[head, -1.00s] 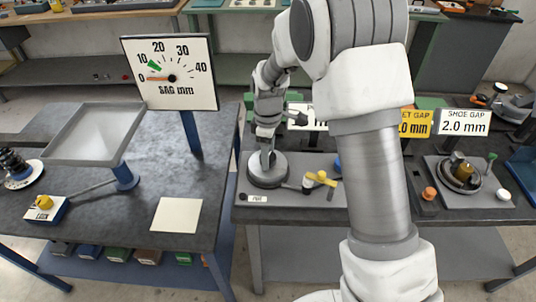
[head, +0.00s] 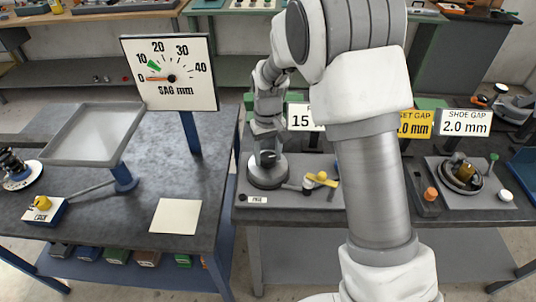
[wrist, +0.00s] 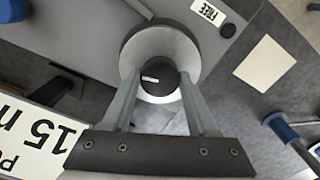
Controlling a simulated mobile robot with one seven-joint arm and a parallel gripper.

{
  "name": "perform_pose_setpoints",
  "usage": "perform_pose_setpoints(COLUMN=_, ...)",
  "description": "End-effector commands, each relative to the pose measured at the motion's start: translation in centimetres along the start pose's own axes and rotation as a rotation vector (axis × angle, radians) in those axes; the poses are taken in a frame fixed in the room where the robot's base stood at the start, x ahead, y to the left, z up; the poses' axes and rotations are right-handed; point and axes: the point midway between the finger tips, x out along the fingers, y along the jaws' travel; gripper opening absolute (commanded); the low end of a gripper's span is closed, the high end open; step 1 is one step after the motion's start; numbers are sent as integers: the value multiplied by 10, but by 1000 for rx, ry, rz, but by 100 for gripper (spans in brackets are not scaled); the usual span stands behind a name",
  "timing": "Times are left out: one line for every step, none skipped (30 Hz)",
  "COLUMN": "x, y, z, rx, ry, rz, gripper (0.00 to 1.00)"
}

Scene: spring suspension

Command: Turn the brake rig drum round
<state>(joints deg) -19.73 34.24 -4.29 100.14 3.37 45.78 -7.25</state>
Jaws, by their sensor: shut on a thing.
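The brake rig drum (head: 268,178) is a grey round drum lying flat at the left end of the right-hand bench. It also shows in the wrist view (wrist: 185,45). A dark round knob (wrist: 162,77) with a white mark stands up at its middle. My gripper (wrist: 159,84) reaches down over the drum with one finger on each side of the knob, shut on it. In the head view my gripper (head: 267,152) is small and partly hidden by its own wrist.
A yellow-topped lever (head: 320,180) sits right of the drum. A sign reading 15 (head: 303,118) stands behind, partly hidden by my arm. The SAG mm dial (head: 170,75) stands on the left table.

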Motion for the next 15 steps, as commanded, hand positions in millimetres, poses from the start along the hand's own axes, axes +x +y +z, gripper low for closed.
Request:
perform_pose_setpoints(x=-1, y=0, z=0, rx=41, ry=1, rz=1, gripper=4)
perform_pose_setpoints(x=-1, y=0, z=0, rx=68, ry=1, rz=1, gripper=4)
perform_pose_setpoints(x=-1, y=0, z=0, rx=101, ry=1, rz=1, gripper=4)
perform_pose_setpoints(x=-1, y=0, z=0, rx=127, ry=2, rz=1, gripper=4)
perform_pose_setpoints(x=-1, y=0, z=0, rx=150, ry=2, rz=1, gripper=4)
perform_pose_setpoints(x=-1, y=0, z=-1, rx=181, ry=2, rz=0, gripper=4)
perform_pose_setpoints(x=-1, y=0, z=-1, rx=202, ry=2, rz=0, gripper=4)
perform_pose_setpoints(x=-1, y=0, z=-1, rx=224, ry=2, rz=0, gripper=4)
perform_pose_setpoints(x=-1, y=0, z=-1, rx=250, ry=2, rz=0, gripper=4)
perform_pose_setpoints(x=-1, y=0, z=-1, rx=267, ry=2, rz=0, gripper=4)
perform_pose_setpoints(x=-1, y=0, z=-1, rx=285, ry=2, rz=0, gripper=4)
perform_pose_setpoints(x=-1, y=0, z=-1, rx=306, ry=2, rz=0, gripper=4)
perform_pose_setpoints(x=-1, y=0, z=-1, rx=321, ry=2, rz=1, gripper=4)
perform_pose_setpoints(x=-1, y=0, z=-1, rx=334, ry=2, rz=1, gripper=4)
perform_pose_setpoints(x=-1, y=0, z=-1, rx=351, ry=2, rz=1, gripper=4)
